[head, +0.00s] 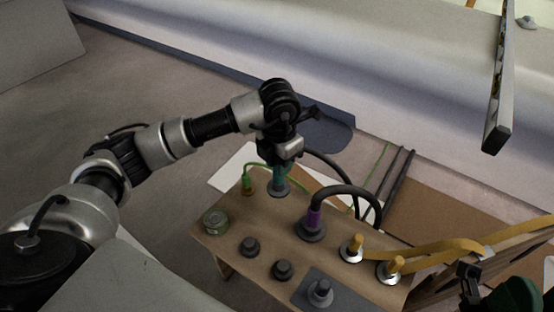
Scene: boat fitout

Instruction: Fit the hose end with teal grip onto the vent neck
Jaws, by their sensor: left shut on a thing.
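My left gripper (288,152) reaches in from the left and points down, shut on the hose end with teal grip (279,173). The teal grip is upright just below the jaws. Directly under it is a grey flanged neck (279,189) on the far part of the wooden bench top. The teal end and this neck line up and appear to meet; I cannot tell how far one is over the other. A black hose (335,165) runs off to the right behind the gripper. A dark part at the lower right edge may be my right gripper (469,282); its jaws are unclear.
A grey beam (499,90) hangs at upper right.

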